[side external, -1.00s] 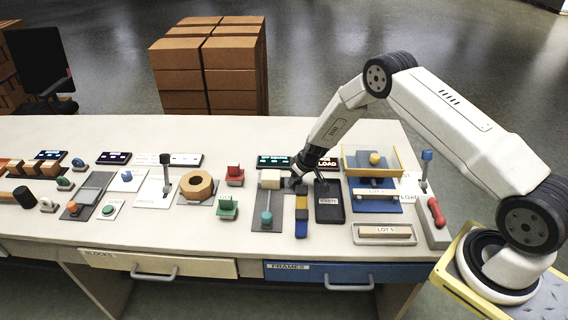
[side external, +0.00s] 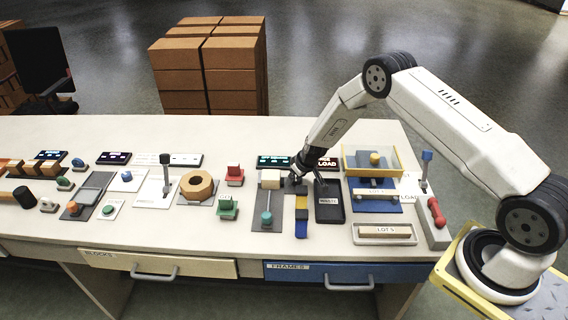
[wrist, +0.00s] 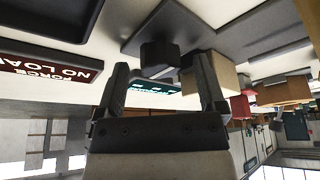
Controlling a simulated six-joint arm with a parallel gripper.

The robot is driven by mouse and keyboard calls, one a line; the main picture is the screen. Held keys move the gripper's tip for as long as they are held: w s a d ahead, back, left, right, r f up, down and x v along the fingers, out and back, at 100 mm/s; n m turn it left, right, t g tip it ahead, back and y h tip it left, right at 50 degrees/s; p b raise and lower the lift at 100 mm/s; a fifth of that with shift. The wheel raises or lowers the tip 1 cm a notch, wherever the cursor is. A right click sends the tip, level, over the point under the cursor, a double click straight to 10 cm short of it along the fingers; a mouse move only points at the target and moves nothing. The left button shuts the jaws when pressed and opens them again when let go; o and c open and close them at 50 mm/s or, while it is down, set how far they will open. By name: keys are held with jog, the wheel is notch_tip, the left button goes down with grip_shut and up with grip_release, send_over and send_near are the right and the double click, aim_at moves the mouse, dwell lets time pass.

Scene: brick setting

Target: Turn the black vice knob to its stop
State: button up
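The vice (side external: 268,223) is a grey plate with a pale wooden block (side external: 270,179) at its back end and a teal-topped handle at its front. In the wrist view a short dark knob (wrist: 160,52) stands in front of the gripper, beside the tan block (wrist: 222,82). My gripper (side external: 309,180) is just right of the wooden block, pointing down at the bench. In the wrist view my gripper (wrist: 162,68) has its fingers apart on either side of the dark knob, with gaps showing. In the side view the knob is hard to make out against the dark fingers.
A dark tray (side external: 329,213) lies close to the right of the gripper. A yellow and blue piece (side external: 301,222) lies in front. A yellow-walled bin (side external: 352,165) stands farther right. Red (side external: 235,176) and green (side external: 227,208) pieces stand to the left. Lit signs are behind.

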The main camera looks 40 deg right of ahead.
jog(key=shift+r, duration=0.1)
jog(key=v, duration=0.7)
jog(key=shift+r, duration=0.35)
jog(key=shift+s, duration=0.15)
dwell(0.5)
jog(key=w, duration=0.1)
jog(key=w+a+g, duration=0.1)
jog(key=g+y, duration=0.1)
jog(key=shift+w+a+f+n, duration=0.15)
jog(key=shift+w+a+n, duration=0.15)
jog(key=shift+w, duration=0.1)
jog(key=shift+w+d+g, duration=0.2)
jog(key=shift+d+g, duration=0.1)
jog(key=shift+g, duration=0.5)
jog(key=shift+d+r+g+h, duration=0.3)
jog(key=shift+d+g+h, duration=0.2)
